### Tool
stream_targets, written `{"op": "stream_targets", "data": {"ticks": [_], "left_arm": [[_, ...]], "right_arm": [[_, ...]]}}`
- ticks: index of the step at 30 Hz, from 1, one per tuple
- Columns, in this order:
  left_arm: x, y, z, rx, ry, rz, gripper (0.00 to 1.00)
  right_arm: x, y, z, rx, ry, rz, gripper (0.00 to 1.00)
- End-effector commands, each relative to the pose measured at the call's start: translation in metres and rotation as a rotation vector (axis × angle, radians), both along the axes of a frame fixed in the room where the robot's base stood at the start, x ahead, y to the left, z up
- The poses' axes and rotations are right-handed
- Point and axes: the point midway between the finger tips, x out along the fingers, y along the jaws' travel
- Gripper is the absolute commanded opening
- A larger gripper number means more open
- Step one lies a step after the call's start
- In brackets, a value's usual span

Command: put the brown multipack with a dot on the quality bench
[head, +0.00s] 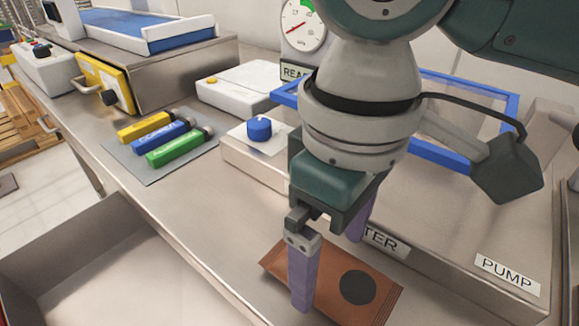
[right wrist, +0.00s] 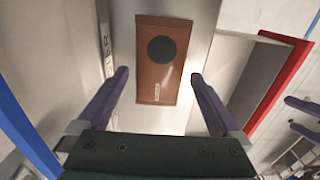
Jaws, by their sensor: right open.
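The brown multipack (head: 325,283) with a dark round dot lies flat on the metal bench at the bottom of the head view. It also shows in the right wrist view (right wrist: 163,79), between and beyond the two fingers. My right gripper (head: 332,262) is open, with purple fingers over the pack, one finger hiding part of it in the head view. In the right wrist view (right wrist: 160,85) the fingertips stand apart on either side of the pack, not touching it. I cannot tell which surface is the quality bench.
A grey mat (head: 124,158) with yellow, blue and green sticks lies left on the bench (head: 185,215). An open bin (head: 100,262) is at lower left.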

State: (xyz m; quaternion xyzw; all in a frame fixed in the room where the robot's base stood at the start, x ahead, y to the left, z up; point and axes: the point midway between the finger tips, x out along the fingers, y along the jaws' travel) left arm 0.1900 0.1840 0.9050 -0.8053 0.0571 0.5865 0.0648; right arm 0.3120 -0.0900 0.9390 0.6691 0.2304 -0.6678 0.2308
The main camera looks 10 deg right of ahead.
Motion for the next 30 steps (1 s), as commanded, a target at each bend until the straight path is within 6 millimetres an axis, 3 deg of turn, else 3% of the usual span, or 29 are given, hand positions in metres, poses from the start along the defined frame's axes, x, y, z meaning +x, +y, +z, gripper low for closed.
{"op": "stream_targets", "data": {"ticks": [6,12,18,26,30], "left_arm": [[0.000,0.000,0.014,0.001,0.000,-0.001,1.00],[0.000,0.000,0.020,0.001,0.000,-0.001,1.00],[0.000,0.000,0.021,0.000,0.000,0.001,1.00],[0.000,-0.002,0.021,-0.008,0.000,0.006,1.00],[0.000,-0.002,0.029,-0.010,-0.001,0.006,1.00]], "right_arm": [[0.001,0.001,0.055,0.002,-0.005,0.001,1.00],[0.000,0.000,0.087,0.001,-0.002,-0.001,1.00],[0.000,0.000,0.099,0.001,-0.001,-0.001,1.00],[0.000,0.000,0.098,0.001,0.001,-0.001,1.00],[-0.006,0.010,0.097,0.043,-0.001,0.016,1.00]]}}
